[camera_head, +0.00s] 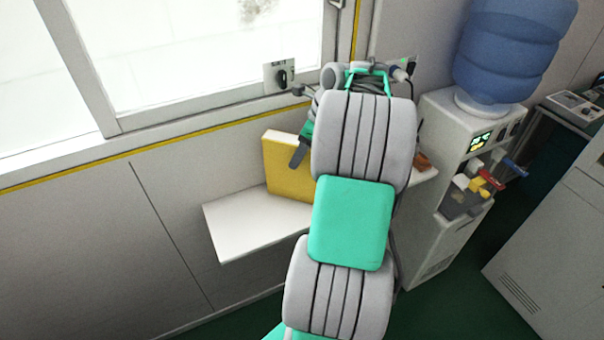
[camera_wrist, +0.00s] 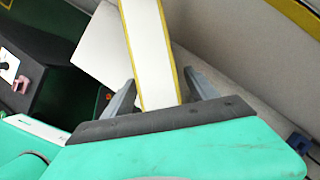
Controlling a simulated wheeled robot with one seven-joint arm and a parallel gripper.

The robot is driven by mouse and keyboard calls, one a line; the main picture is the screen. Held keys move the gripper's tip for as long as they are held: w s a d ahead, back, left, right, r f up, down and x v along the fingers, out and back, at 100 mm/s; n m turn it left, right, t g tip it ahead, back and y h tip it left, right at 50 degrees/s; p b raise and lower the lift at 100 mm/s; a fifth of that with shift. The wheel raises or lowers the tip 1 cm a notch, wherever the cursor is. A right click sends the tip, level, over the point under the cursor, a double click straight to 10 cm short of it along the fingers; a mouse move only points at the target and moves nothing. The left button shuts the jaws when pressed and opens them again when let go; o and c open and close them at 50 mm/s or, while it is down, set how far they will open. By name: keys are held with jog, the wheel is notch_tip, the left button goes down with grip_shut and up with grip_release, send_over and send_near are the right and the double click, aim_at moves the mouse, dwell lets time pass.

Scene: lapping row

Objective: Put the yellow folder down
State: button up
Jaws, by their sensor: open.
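The yellow folder (camera_head: 287,170) stands upright on a white wall shelf (camera_head: 240,222), close to the wall under the window. In the wrist view the folder (camera_wrist: 151,50) shows edge-on, a pale strip between yellow covers. My gripper (camera_wrist: 160,77) is open, with one finger on each side of the folder and a visible gap at both sides. In the head view one dark finger (camera_head: 299,152) shows at the folder's right part; my arm hides the rest of the gripper and the folder's right side. The folder's lower end is hidden by my gripper in the wrist view.
A small brown object (camera_head: 423,162) lies at the shelf's right end. A water dispenser (camera_head: 450,130) with a blue bottle (camera_head: 515,45) stands right of the shelf. A grey cabinet (camera_head: 555,240) is at far right. The shelf's left part is bare.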

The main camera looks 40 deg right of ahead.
jog(key=shift+x, duration=1.15)
jog(key=shift+f+p, duration=0.25)
jog(key=shift+p, duration=0.25)
grip_shut()
dwell(0.6)
